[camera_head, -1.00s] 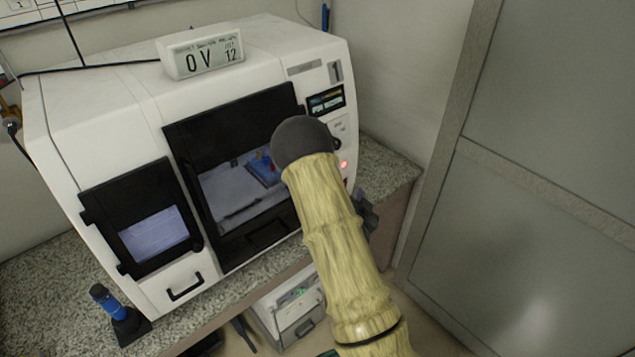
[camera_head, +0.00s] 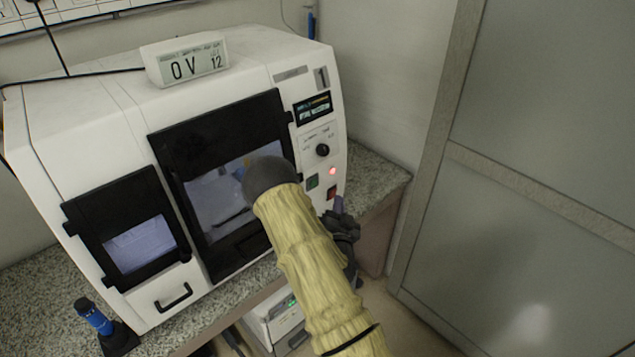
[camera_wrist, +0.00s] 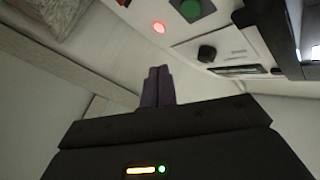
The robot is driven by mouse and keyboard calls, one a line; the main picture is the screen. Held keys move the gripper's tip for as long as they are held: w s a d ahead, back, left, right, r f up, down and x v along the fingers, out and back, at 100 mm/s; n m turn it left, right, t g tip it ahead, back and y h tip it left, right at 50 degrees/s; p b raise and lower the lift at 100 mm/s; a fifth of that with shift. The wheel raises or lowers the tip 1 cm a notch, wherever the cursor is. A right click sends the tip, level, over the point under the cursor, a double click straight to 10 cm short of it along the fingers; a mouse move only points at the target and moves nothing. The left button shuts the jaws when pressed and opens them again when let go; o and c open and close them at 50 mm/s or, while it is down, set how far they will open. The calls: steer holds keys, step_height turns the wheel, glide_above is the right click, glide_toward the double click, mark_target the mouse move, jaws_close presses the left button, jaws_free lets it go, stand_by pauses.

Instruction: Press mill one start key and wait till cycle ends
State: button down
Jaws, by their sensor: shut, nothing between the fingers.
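Mill one is the white machine (camera_head: 100,90) marked "1" on the bench. Its right-hand panel carries a small lit display (camera_head: 313,108), a black knob (camera_head: 322,150), a glowing red light (camera_head: 332,171), a green key (camera_head: 312,182) and a red key (camera_head: 332,192). My gripper (camera_head: 338,205) is by the panel's lower edge, just below the red key in this view. In the wrist view my shut, empty fingers (camera_wrist: 158,86) point toward the panel, with the green key (camera_wrist: 190,8), red light (camera_wrist: 158,28) and knob (camera_wrist: 206,53) beyond them. I see no contact with a key.
The mill's dark-framed main door (camera_head: 215,120) is partly covered by my arm. A smaller door (camera_head: 125,225) is at its left. A white sign (camera_head: 185,60) stands on top, and a blue-handled tool (camera_head: 95,318) is at the front left. A grey cabinet (camera_head: 530,180) stands to the right.

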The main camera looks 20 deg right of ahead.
mark_target(314, 183)
steer(key=w+a, duration=0.2)
steer(key=w, duration=0.5)
steer(key=shift+a+f+b, duration=0.15)
steer(key=shift+a+b, duration=0.15)
steer(key=shift+a, duration=0.05)
